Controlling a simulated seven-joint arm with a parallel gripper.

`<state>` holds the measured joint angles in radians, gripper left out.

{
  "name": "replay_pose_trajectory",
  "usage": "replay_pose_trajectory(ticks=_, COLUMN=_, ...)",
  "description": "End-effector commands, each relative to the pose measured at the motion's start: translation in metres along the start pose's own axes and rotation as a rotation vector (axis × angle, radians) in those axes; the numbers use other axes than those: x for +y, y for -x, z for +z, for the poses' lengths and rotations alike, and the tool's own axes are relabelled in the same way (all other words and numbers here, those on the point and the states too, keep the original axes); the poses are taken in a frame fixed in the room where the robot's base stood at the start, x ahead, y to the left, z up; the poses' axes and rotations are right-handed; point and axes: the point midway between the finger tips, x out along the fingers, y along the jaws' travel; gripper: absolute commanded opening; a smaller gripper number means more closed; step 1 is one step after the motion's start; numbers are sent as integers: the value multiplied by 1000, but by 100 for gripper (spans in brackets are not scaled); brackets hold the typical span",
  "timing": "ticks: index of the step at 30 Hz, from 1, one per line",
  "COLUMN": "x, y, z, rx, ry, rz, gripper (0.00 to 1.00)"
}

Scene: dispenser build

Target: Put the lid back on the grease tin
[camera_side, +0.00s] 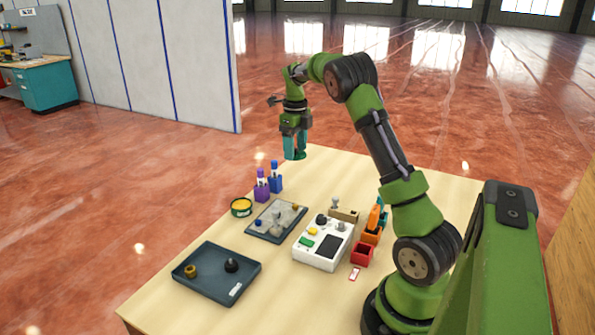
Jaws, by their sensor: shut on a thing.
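The grease tin (241,209) is a short dark green can standing upright near the table's far left edge. It is open, with yellow grease showing on top. My gripper (295,153) is raised above the table's far side, to the right of and beyond the tin, pointing down. It is shut on a small green thing at its fingertips, which looks like the lid (299,156). The fingers hide much of it, and its exact tilt is too small to tell.
Purple and blue holders (262,193) with upright bottles stand close to the tin. A grey tray (275,222) with small parts lies in front, and a dark tray (217,273) is nearer. A white control box (323,245) and red and orange bins (362,254) are to the right.

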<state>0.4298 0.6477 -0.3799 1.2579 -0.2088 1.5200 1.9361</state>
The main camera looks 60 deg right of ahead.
Motion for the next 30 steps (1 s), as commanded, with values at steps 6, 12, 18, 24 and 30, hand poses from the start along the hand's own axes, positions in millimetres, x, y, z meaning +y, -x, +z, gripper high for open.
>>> replay_pose_trajectory(ticks=6, x=52, y=-1, z=49, rx=2, ry=171, rz=-2, gripper=39)
replay_pose_trajectory(ticks=12, x=104, y=-1, z=85, rx=-1, ry=323, rz=-1, gripper=39)
replay_pose_trajectory(ticks=18, x=139, y=-1, z=104, rx=-1, ry=417, rz=0, gripper=39)
replay_pose_trajectory(ticks=24, x=139, y=-31, z=103, rx=2, ry=417, rz=3, gripper=39)
replay_pose_trajectory(ticks=30, x=139, y=-52, z=104, rx=0, ry=416, rz=1, gripper=39)
